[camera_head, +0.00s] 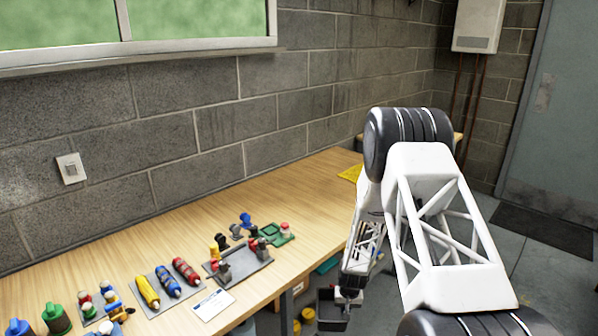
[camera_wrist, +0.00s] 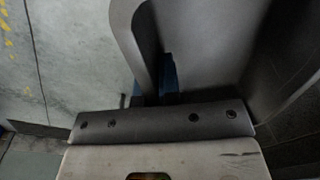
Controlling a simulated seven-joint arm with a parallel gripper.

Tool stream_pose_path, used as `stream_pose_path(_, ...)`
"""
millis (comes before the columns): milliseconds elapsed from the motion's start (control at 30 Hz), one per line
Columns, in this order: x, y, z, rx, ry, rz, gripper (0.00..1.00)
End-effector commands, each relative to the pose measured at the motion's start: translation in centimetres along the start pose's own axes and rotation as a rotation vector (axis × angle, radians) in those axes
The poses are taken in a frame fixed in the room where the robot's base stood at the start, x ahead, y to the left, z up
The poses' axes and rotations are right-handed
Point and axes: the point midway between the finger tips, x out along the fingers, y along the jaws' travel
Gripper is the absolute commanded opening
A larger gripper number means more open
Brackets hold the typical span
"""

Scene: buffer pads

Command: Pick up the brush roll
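Three roll-shaped pieces lie side by side on a grey pad on the wooden table in the head view: a yellow one (camera_head: 147,291), a blue one (camera_head: 167,281) and a red one (camera_head: 186,271). I cannot tell which piece, if any, is the brush roll. My gripper (camera_head: 346,298) hangs off the table's front edge, low beside a dark bin and well right of these pieces. It is small there, and its fingers are unclear. In the wrist view, large grey shapes fill the middle and right, with a bit of blue in a narrow gap. No roll is recognisable there.
A grey tray (camera_head: 240,267) with several small coloured parts stands right of the rolls. A white card (camera_head: 213,304) lies near the front edge. A dark bin (camera_head: 328,317) is below the table. The table's far right is mostly bare.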

Motion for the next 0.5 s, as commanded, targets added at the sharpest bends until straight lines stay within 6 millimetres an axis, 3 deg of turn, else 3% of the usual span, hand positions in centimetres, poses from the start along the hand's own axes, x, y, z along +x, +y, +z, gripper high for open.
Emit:
stream_pose_path(200, 2.2, 0.7, -1.2, -0.039, -0.003, 0.000, 0.00)
stream_pose_path(500, 2.8, 0.9, -1.7, -0.055, -0.002, 0.000, 0.00)
